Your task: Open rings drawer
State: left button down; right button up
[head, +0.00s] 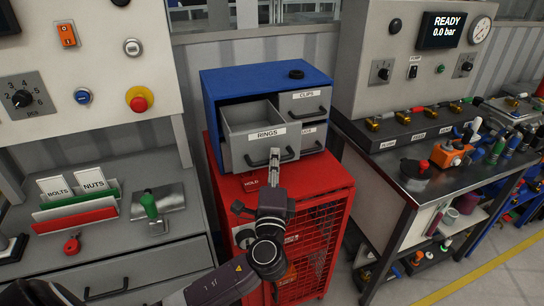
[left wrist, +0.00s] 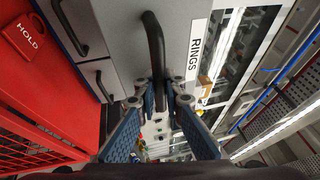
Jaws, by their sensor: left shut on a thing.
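The grey rings drawer (head: 238,150), labelled RINGS, stands pulled out from the blue cabinet (head: 225,82); its open, empty-looking inside shows from above. Its black bar handle (head: 255,161) is on the front, and it also shows close up in the left wrist view (left wrist: 154,40). My left gripper (head: 275,155) is in front of the drawer, with its fingers (left wrist: 163,92) shut on the handle near one end. The fingertips cover part of the handle. My right gripper is in neither view.
The cabinet sits on a red mesh cage (head: 320,175) marked HOLD. The clips drawer (head: 305,101) and the one below it look closed. A black ring (head: 296,74) lies on top. Benches (head: 390,170) flank both sides.

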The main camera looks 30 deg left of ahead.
pick_arm(q)
jog(key=c, duration=2.3)
grip_release()
jog(key=v, duration=1.2)
jog(key=shift+f, duration=0.2)
